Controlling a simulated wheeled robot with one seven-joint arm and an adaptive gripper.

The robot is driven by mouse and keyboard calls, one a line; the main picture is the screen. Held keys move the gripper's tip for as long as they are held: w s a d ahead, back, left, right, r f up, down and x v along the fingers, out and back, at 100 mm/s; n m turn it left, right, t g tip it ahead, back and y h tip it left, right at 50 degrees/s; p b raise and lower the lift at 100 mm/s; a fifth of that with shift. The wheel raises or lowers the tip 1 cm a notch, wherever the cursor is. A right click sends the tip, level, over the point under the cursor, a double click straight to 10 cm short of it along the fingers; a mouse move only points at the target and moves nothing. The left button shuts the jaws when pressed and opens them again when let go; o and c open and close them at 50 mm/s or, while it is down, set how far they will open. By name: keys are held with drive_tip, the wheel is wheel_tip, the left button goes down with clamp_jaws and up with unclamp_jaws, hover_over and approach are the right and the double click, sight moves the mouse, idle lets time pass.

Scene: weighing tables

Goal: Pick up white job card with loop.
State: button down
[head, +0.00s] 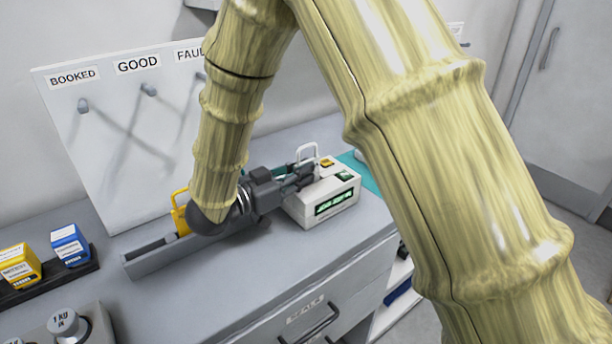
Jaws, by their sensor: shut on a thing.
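The white job card's loop (307,151) stands up at my fingertips, behind the scale's near face. My gripper (301,178) reaches in from the left, low over the grey counter, and is shut on the white job card. The card's lower part is hidden by the fingers and the scale, so I cannot tell whether it touches anything below.
A white scale with a green display (336,203) sits just below and right of my gripper. A grey rack (150,263) with a yellow loop (180,211) lies under my wrist. A white hook board (110,130) stands behind. Blue (70,244) and yellow (18,266) blocks stand left.

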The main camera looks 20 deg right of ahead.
drive_tip(key=shift+r, duration=0.1)
wheel_tip(320, 180, up, 10)
drive_tip(key=shift+f, duration=0.1)
idle(0.4)
idle(0.5)
